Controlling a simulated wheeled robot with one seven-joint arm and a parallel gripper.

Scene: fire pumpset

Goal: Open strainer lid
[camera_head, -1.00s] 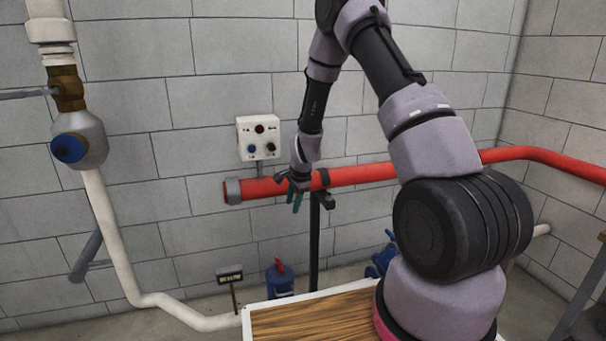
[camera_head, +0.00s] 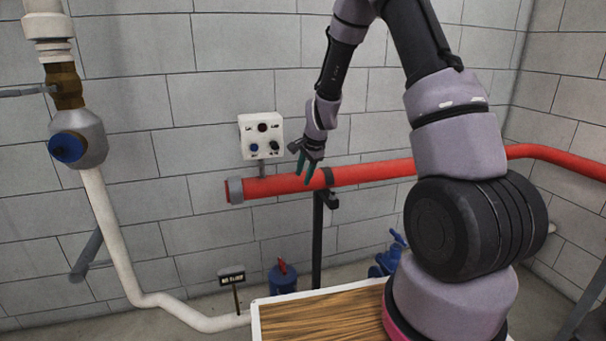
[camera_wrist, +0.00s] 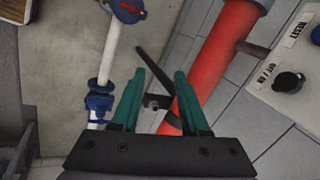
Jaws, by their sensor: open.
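A grey fitting with a round blue cap (camera_head: 68,147) sits on the white pipe at the left in the head view. A blue fitting with a red top part (camera_head: 282,277) stands low near the wall, beside a small black sign. I cannot tell which one is the strainer. My gripper (camera_head: 304,178) is open and empty, pointing down in front of the red pipe, apart from both fittings. In the wrist view its green fingers (camera_wrist: 162,76) are spread, with a blue and red fitting (camera_wrist: 128,10) beyond them at the top edge.
A red pipe (camera_head: 375,172) runs along the wall on a black post (camera_head: 318,240). A white control box (camera_head: 261,136) hangs above it. The small sign (camera_head: 232,277) is unreadable. Another blue fitting (camera_head: 388,258) is at right, and a wooden-topped surface (camera_head: 320,315) is in front.

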